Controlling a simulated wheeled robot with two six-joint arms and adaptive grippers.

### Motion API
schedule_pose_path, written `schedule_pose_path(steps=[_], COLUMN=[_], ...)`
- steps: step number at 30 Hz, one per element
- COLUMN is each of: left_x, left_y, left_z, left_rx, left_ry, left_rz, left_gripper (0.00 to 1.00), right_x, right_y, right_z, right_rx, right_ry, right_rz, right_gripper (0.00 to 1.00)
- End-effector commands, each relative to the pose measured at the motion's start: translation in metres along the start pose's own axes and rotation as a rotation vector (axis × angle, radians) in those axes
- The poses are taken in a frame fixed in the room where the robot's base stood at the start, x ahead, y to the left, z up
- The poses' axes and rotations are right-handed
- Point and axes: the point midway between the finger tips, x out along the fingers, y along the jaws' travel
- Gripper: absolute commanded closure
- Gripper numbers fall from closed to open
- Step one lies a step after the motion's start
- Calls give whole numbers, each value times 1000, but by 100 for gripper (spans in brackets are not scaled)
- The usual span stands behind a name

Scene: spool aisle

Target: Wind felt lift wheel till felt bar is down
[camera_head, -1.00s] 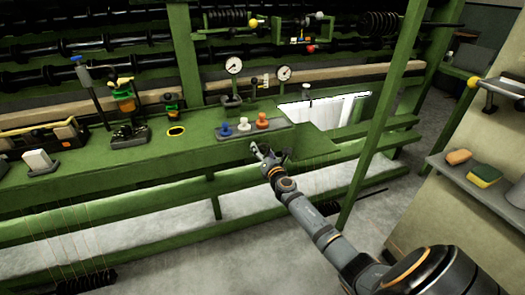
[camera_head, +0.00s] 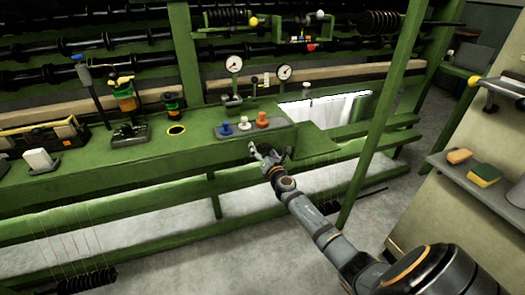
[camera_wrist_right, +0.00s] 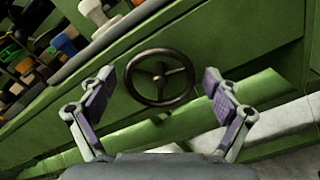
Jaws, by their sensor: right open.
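A dark three-spoked handwheel (camera_wrist_right: 160,77) is mounted on the green machine's front face in the right wrist view. It appears between my right gripper's (camera_wrist_right: 159,82) two spread fingers, with a gap on either side. I cannot tell how deep the fingers reach around the rim. In the head view my right gripper (camera_head: 268,155) is at the machine's front, below the colored knobs, and hides the wheel. A long beige bar (camera_head: 335,77) runs behind the gauges; I cannot tell whether it is the felt bar. My left gripper is out of view.
Blue, white and orange knobs (camera_head: 244,123) sit on a grey plate above my gripper. Two dial gauges (camera_head: 234,64) stand behind. A green diagonal post (camera_head: 383,105) is right of my forearm. A shelf with sponges (camera_head: 484,174) is at the right.

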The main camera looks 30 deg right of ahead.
Motion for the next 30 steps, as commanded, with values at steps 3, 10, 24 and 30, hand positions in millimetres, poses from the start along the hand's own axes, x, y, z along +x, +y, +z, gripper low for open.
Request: schedule_pose_path(steps=[3,10,24,30], left_x=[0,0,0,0], left_y=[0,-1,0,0], left_z=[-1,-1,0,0], left_rx=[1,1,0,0], left_ry=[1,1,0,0], left_rz=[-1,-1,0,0], left_gripper=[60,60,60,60], right_x=[0,-28,-117,-120], right_y=[0,0,0,0], right_z=[0,-1,0,0], right_rx=[0,-1,-1,1], right_ry=[-1,3,1,0], right_rz=[0,1,0,0], right_gripper=[10,10,10,10])
